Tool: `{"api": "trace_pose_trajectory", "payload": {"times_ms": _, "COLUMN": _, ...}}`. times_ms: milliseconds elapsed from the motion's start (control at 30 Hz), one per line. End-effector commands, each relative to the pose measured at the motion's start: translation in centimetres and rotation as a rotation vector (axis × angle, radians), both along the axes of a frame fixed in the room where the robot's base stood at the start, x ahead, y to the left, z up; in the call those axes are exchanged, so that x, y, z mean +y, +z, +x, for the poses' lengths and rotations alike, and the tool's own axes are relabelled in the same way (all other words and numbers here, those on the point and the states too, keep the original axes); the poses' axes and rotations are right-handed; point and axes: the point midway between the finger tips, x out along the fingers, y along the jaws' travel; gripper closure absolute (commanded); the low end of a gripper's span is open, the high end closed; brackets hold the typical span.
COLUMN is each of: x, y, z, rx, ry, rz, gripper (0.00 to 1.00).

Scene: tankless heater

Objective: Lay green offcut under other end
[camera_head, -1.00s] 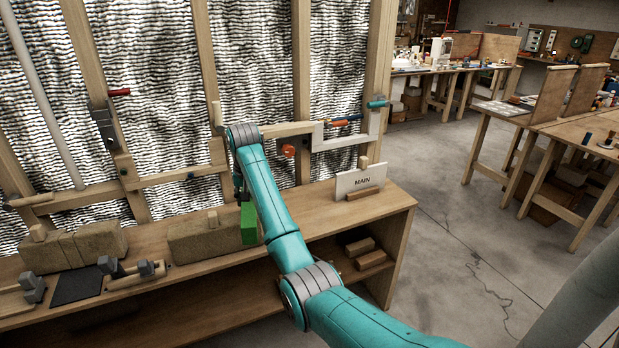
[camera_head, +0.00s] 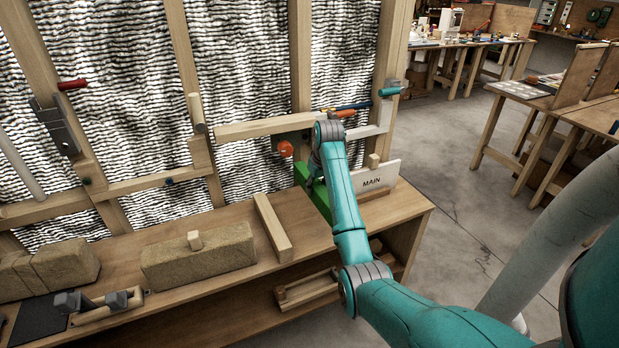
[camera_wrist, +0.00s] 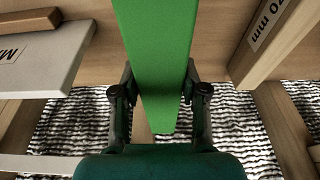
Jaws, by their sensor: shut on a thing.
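The green offcut (camera_head: 311,190) is a long bright-green block at the right part of the bench, just left of the MAIN sign (camera_head: 371,181). My gripper (camera_wrist: 158,88) is shut on it; in the wrist view the offcut (camera_wrist: 155,45) runs between the two fingers. In the head view my arm hides the gripper and part of the offcut. Whether the offcut touches the bench top is not clear. A pale horizontal wooden bar (camera_head: 262,126) spans the studs above, its right end near my wrist.
A loose wooden piece (camera_head: 273,229) lies on the bench (camera_head: 220,278) left of the offcut. A tan block with a peg (camera_head: 198,256) stands farther left. A red-orange knob (camera_head: 285,148) is close above the offcut. In the wrist view, a labelled wooden piece (camera_wrist: 262,35) is at right.

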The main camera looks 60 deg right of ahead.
Motion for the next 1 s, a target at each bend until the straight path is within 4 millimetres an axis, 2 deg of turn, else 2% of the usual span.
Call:
{"api": "trace_pose_trajectory", "payload": {"times_ms": 467, "x": 0.0, "y": 0.0, "z": -0.4, "rx": -0.004, "ry": -0.018, "rz": -0.004, "gripper": 1.0}}
{"api": "trace_pose_trajectory", "payload": {"times_ms": 1000, "x": 0.0, "y": -4.5, "z": -0.4, "rx": -0.003, "ry": -0.018, "rz": -0.004, "gripper": 1.0}}
